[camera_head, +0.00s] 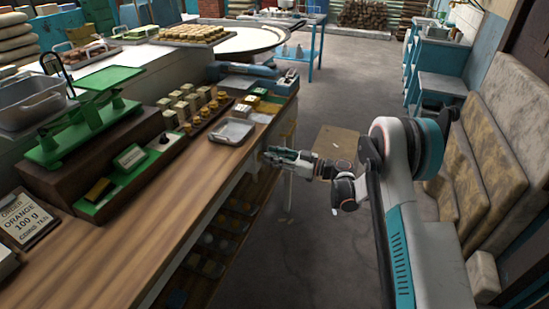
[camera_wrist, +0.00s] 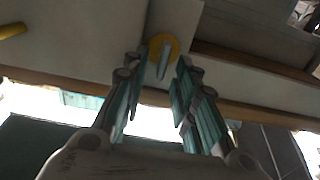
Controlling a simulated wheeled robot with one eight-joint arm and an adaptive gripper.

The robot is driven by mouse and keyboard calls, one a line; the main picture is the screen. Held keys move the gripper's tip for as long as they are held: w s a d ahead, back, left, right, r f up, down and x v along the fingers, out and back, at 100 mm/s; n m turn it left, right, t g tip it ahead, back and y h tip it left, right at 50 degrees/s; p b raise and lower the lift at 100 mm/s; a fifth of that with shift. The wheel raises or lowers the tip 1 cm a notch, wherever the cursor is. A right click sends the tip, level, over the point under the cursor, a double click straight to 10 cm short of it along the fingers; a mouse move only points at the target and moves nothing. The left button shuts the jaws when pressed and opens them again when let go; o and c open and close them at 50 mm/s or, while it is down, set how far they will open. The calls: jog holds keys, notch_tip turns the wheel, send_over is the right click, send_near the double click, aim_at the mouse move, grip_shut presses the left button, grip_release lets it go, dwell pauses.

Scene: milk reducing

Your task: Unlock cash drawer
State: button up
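In the wrist view, a pale drawer-like front (camera_wrist: 108,38) under the counter edge carries a round yellow lock plate (camera_wrist: 173,40). A narrow grey upright piece, seemingly a key (camera_wrist: 163,62), stands out from the plate's middle. My gripper (camera_wrist: 166,78) has its teal-lined fingers apart, one on each side of this piece. A gap shows on at least the right side; I cannot tell if the left finger touches. In the head view my gripper (camera_head: 269,154) is beside the counter's front, below the top. The lock is not discernible there.
The wooden counter (camera_head: 105,262) runs along the left with a metal tray (camera_head: 232,131), a green scale (camera_head: 85,125) and small goods. A small brown surface (camera_head: 340,143) lies behind my gripper. Stacked sacks (camera_head: 485,170) stand right. Floor between is mostly clear.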

grip_shut()
jog(key=shift+m, duration=0.3)
jog(key=m, duration=0.3)
jog(key=shift+w+d+f+m, duration=0.1)
jog(key=shift+w+d+m, duration=0.05)
jog(key=shift+w+m, duration=0.15)
jog(key=m, duration=0.9)
jog(key=shift+w+d+f, duration=0.15)
jog(key=shift+w+f, duration=0.2)
jog(key=shift+f, duration=0.05)
jog(key=m, duration=0.4)
jog(key=shift+f+m, duration=0.3)
grip_release()
jog(key=shift+w, duration=0.1)
